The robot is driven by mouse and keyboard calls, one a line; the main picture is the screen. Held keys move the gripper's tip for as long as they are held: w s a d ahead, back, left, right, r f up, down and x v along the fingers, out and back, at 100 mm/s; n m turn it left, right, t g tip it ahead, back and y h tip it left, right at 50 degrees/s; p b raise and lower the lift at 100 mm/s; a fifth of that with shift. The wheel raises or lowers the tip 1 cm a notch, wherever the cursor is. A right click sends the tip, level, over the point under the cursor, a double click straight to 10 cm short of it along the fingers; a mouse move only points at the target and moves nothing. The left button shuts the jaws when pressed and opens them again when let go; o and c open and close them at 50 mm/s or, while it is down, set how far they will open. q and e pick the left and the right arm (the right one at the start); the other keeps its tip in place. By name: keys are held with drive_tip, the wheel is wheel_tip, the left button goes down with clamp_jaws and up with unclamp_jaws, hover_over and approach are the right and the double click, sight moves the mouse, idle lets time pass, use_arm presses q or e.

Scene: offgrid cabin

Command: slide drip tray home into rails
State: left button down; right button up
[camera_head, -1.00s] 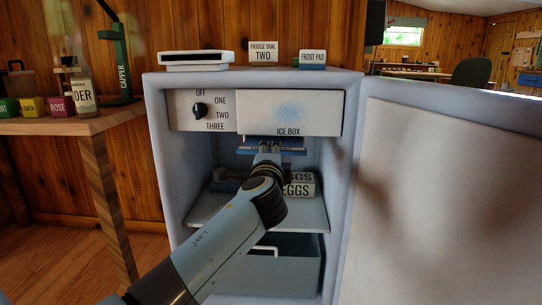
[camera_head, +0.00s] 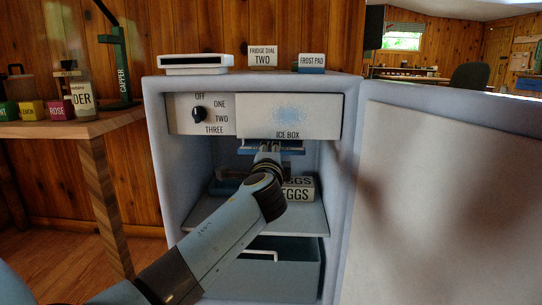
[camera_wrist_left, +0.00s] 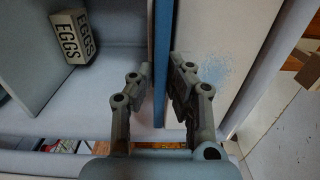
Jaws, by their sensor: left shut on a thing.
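The drip tray (camera_head: 292,149) is a flat blue piece just under the ice box (camera_head: 289,116). Its front edge shows in the head view, and the rest runs back into the shade. In the wrist view it is a narrow blue strip (camera_wrist_left: 161,50) beside the pale ice box front. My left gripper (camera_head: 268,148) is at the tray's front edge and shut on it; its fingers (camera_wrist_left: 160,85) stand either side of the strip in the wrist view. The rails are hidden, so I cannot tell how the tray sits in them. My right gripper is not in view.
The fridge door (camera_head: 445,205) stands open at the right. Below the tray, an egg box (camera_head: 298,189) sits on the shelf (camera_head: 305,219), over a blue drawer (camera_head: 290,272). A dial (camera_head: 199,114) is left of the ice box. A wooden table (camera_head: 75,127) stands left.

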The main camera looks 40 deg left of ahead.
use_arm(q)
drive_tip(key=shift+b+x, duration=0.45)
drive_tip(key=shift+x, duration=1.25)
drive_tip(key=c, duration=1.2)
unclamp_jaws()
drive_tip(key=shift+c, duration=0.2)
drive_tip(key=v, duration=1.2)
